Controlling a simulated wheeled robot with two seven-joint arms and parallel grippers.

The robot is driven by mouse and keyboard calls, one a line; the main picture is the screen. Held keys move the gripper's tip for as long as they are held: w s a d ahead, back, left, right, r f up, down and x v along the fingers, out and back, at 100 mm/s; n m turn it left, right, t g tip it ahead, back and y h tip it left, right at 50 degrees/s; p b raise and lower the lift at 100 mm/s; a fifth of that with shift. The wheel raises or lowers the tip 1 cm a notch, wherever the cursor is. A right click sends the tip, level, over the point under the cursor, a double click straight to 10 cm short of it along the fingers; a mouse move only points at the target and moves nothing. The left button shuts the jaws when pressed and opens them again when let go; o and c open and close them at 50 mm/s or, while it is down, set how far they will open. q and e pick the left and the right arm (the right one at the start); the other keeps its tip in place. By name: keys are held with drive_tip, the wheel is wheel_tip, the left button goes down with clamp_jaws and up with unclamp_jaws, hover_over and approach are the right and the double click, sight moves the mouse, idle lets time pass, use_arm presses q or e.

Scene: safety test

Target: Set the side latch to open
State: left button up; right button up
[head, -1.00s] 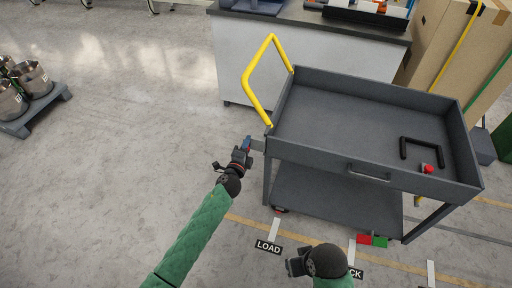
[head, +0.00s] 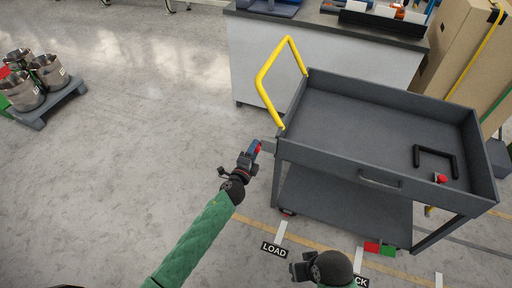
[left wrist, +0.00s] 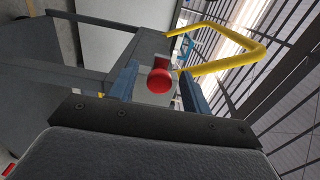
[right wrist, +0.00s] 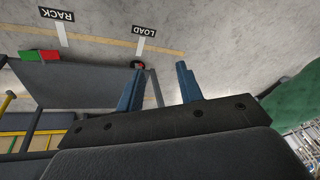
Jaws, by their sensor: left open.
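The side latch is a red knob (left wrist: 160,80) on a grey plate at the left end of a grey cart (head: 385,125). In the head view the plate (head: 268,146) sticks out below the yellow handle. My left gripper (head: 255,152) is at this plate. In the left wrist view my left gripper (left wrist: 159,72) is open, with one blue finger on each side of the knob and gaps visible. Whether the knob lies fully between the fingertips in depth is hard to tell. My right gripper (right wrist: 159,70) is open and empty, low in front of the cart.
The yellow handle (head: 262,85) rises close beside the latch. A red button (head: 440,178) and black bracket (head: 435,150) are on the cart's top. A counter (head: 325,55) stands behind. Red and green blocks (head: 388,251) lie by the cart's foot.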

use_arm(q)
drive_tip(key=shift+b+v, duration=0.35)
drive_tip(key=shift+v, duration=2.1)
use_arm(e)
drive_tip(key=shift+w+a+f, duration=0.3)
drive_tip(key=shift+a+f, duration=0.35)
drive_tip(key=shift+f, duration=0.1)
use_arm(q)
drive_tip(key=shift+w, duration=0.1)
use_arm(e)
drive_tip(key=shift+d, duration=0.1)
